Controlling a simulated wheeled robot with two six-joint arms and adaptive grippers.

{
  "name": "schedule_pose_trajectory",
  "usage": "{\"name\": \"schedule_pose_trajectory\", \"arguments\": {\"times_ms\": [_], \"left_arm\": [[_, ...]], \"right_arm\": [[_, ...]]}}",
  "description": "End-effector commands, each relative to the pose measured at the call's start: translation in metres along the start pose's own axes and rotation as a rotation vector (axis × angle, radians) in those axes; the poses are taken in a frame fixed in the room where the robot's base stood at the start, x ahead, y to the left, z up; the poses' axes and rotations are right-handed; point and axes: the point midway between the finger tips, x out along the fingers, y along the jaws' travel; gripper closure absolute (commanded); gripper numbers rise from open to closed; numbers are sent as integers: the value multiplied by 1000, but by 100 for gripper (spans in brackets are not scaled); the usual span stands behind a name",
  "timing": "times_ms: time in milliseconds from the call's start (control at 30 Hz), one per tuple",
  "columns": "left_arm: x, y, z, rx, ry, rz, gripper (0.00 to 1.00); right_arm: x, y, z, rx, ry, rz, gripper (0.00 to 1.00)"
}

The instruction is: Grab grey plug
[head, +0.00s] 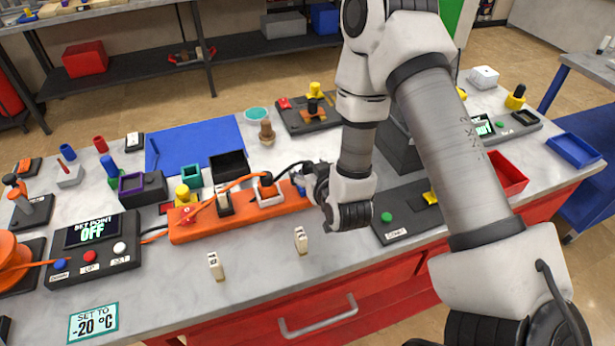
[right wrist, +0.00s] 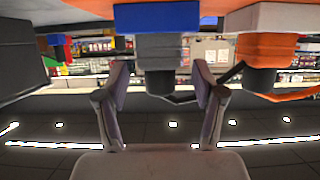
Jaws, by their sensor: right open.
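The grey plug (right wrist: 165,52) sits on a blue socket (right wrist: 157,17) in the right wrist view, between the two fingers of my right gripper (right wrist: 163,85). The fingers are open, one on each side of the plug, with a visible gap. In the head view my right gripper (head: 311,183) is at the right end of the orange power strip (head: 195,230). It largely hides the grey plug there. My left gripper is not in view.
An orange plug (right wrist: 264,50) with a dark end stands beside the grey plug on a white socket. Two small cream blocks (head: 215,266) (head: 301,240) stand in front of the strip. A control box (head: 92,250) is at left, and a black cable (head: 290,166) arches near my gripper.

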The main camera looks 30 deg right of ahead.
Motion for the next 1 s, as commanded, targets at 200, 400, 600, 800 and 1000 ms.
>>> {"name": "schedule_pose_trajectory", "arguments": {"times_ms": [200,400,600,800,1000], "left_arm": [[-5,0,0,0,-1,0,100],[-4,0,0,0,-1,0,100],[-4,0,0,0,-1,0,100],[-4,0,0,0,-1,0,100],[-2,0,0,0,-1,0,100]], "right_arm": [[11,0,-1,0,0,-1,31],[11,0,-1,0,0,-1,74],[11,0,-1,0,0,-1,98],[10,0,-2,0,0,-1,98],[4,0,-19,2,4,-1,98]]}}
